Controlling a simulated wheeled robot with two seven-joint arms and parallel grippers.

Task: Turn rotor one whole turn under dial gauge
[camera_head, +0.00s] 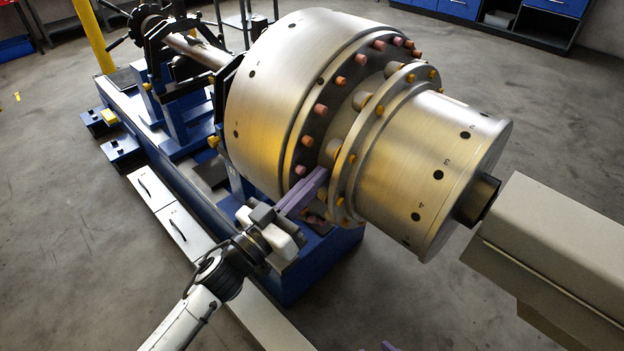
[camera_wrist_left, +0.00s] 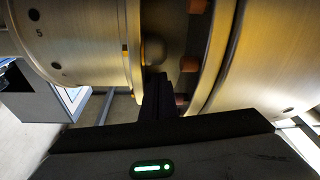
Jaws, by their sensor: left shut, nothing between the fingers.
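The rotor is a large brushed-metal body with a wide drum (camera_head: 285,75) and a smaller numbered drum (camera_head: 430,165); dark holes dot its surface. Between them runs a flange ring with copper-coloured and brass bolts. My left gripper (camera_head: 322,174) is shut and empty, its purple fingers reaching into the gap beside the flange at the rotor's near lower side. In the left wrist view the dark fingers (camera_wrist_left: 158,98) point into this gap, near a rounded bolt head; contact is unclear. Purple tips of my right gripper (camera_head: 380,347) barely show at the bottom edge. I cannot make out a dial gauge.
A blue machine bed (camera_head: 190,205) runs under the rotor, with dark supports at the far left. A beige housing (camera_head: 560,255) stands close at the rotor's right end, by a dark shaft. A yellow post (camera_head: 93,38) and blue cabinets are behind.

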